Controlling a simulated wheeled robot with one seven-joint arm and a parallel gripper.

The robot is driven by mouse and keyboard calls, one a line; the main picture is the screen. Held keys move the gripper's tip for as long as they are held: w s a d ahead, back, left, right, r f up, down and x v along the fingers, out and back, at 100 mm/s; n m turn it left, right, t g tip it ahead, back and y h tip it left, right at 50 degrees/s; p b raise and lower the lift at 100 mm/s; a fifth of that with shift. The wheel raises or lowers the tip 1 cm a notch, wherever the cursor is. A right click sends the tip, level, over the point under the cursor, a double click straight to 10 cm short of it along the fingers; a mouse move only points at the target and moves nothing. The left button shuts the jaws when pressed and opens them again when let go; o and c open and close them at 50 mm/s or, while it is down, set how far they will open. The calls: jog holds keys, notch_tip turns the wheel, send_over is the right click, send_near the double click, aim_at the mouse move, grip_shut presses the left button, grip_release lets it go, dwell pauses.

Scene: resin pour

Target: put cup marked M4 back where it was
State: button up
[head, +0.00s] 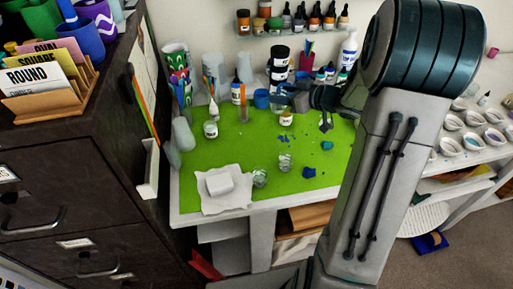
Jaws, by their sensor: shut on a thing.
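My gripper (284,98) reaches left over the back of the green mat and is shut on a small cup. A blue cup (262,99) shows right at its fingertips; I take it for the held one, though the jaws are small and partly hidden. No M4 mark is readable. Clear cups (260,177) and (285,162) stand on the front half of the mat; their marks are also unreadable.
A dark cabinet (70,170) stands left. Small white bowls (450,146) line the right table.

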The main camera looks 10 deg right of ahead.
jog(key=s+d+f+n+g+y+b, duration=0.1)
jog(key=s+d, duration=0.2)
jog(key=d, duration=0.1)
jog(key=shift+n, duration=0.3)
jog(key=shift+w+a+f, duration=0.35)
jog(key=shift+a+f, duration=1.45)
jog(key=shift+f, duration=0.05)
jog(key=shift+w+a+f, duration=0.4)
jog(key=shift+a+f, duration=1.45)
jog(key=shift+w+a+f, duration=0.35)
jog(key=shift+a+f, duration=1.45)
jog(key=shift+f, duration=0.05)
jog(key=shift+f, duration=0.25)
jog(key=o, duration=1)
jog(key=shift+r, duration=0.1)
